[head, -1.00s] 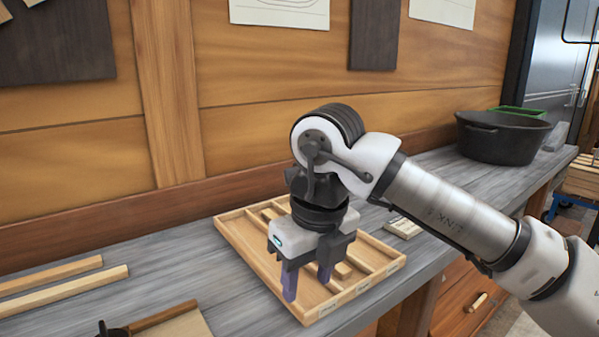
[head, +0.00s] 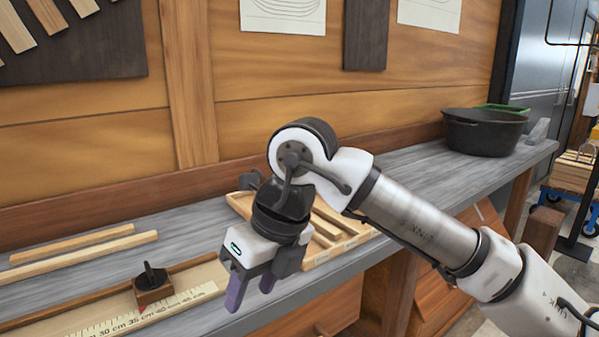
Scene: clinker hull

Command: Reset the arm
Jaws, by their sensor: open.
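My gripper (head: 250,292) hangs at the front edge of the grey workbench (head: 190,232), its two purple fingertips apart and pointing down. Nothing is between the fingers. A wooden compartment tray (head: 347,243) stands on the bench behind and to the right of the gripper. My wrist hides much of the tray's left side.
A measuring board (head: 187,303) with a scale and a small dark-knobbed block (head: 153,290) lies left of the gripper. Wooden strips (head: 80,254) lie behind it. A black tub (head: 484,133) stands at the bench's far right. The bench between tub and tray looks mostly clear.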

